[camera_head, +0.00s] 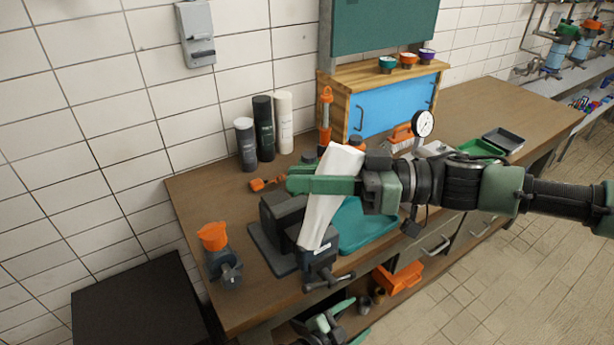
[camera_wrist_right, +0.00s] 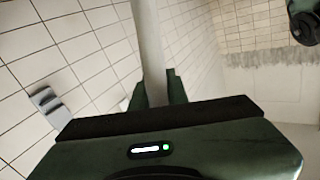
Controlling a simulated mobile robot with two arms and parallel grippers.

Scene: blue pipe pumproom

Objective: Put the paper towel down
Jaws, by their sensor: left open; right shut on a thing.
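The paper towel (camera_head: 322,215) is a long white roll, tilted, in front of the dark vise on the workbench (camera_head: 205,190). My right gripper (camera_head: 325,182), reaching in from the right, is shut on it near its upper end. In the right wrist view the white roll (camera_wrist_right: 152,45) stands between my right fingers (camera_wrist_right: 158,88). I cannot tell whether its lower end touches the vise. My left gripper (camera_head: 346,320) is open and empty at the bottom edge, low in front of the bench.
The dark vise (camera_head: 283,222) stands near the bench's front. Black, grey and white cylinders (camera_head: 264,128) stand by the wall. An orange-topped item (camera_head: 213,237) is at the left corner. Some bench top at the left is bare.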

